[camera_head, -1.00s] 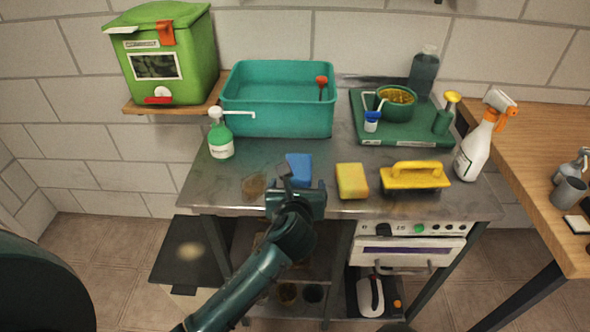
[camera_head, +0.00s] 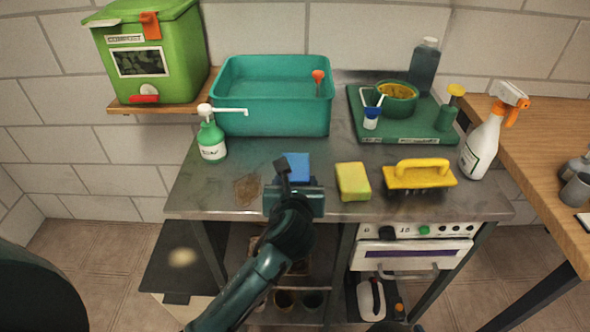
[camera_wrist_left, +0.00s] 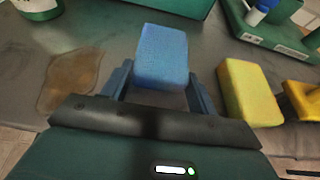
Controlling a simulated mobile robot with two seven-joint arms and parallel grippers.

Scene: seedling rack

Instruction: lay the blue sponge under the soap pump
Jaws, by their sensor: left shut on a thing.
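The blue sponge (camera_head: 298,166) lies near the front middle of the steel table. In the left wrist view the sponge (camera_wrist_left: 162,55) sits between the two fingers of my left gripper (camera_wrist_left: 160,82). My left gripper (camera_head: 295,175) is shut on it from the front, and partly hides it in the head view. The soap pump (camera_head: 212,142), a green bottle with a white label and white spout, stands upright at the table's left, apart from the sponge. Its lower part also shows in the left wrist view (camera_wrist_left: 38,8). My right gripper is not in view.
A brown stain (camera_head: 247,188) marks the table left of the sponge. A yellow sponge (camera_head: 352,181) and a yellow-handled brush (camera_head: 420,172) lie to the right. A teal basin (camera_head: 270,115) stands behind, and a green tray (camera_head: 400,148) at the back right.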

